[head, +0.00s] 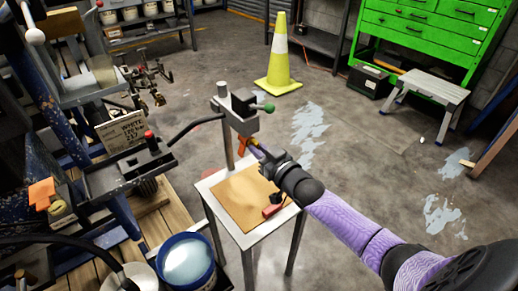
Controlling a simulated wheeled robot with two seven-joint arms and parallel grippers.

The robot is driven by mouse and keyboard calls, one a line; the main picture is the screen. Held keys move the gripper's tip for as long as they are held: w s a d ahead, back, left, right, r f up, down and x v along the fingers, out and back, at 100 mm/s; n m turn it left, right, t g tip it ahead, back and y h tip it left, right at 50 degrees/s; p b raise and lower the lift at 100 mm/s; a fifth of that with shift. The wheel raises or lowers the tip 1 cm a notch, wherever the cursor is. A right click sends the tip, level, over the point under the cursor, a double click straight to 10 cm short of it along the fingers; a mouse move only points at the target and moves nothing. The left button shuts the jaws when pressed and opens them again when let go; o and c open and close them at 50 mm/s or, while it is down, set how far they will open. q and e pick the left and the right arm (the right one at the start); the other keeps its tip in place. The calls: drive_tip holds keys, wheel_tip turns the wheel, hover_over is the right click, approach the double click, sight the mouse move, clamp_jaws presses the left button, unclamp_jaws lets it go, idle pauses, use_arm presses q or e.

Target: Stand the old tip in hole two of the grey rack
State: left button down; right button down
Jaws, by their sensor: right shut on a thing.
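My right gripper (256,147) reaches in from the lower right, over the small table. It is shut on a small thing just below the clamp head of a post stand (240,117). Its fingers and wrist hide most of what it holds. A small orange piece (243,147) shows at the fingertips, under the clamp head. It may be the old tip or a part around it; I cannot tell which. I cannot make out the grey rack or its holes. My left gripper is not in view.
The small table (206,190) carries a brown mat (240,203) and a red item (271,211). A blue bucket (186,262) stands beside it. The striper machine (125,165) fills the left. A yellow cone (279,65) and grey step stool (431,91) stand behind.

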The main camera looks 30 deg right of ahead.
drive_tip(key=shift+s, duration=0.15)
drive_tip(key=shift+s+d+p, duration=0.15)
drive_tip(key=shift+s+p, duration=0.9)
drive_tip(key=shift+s, duration=0.35)
drive_tip(key=shift+s+d+p, duration=0.1)
drive_tip(key=shift+s+p, duration=0.95)
drive_tip(key=shift+s, duration=0.35)
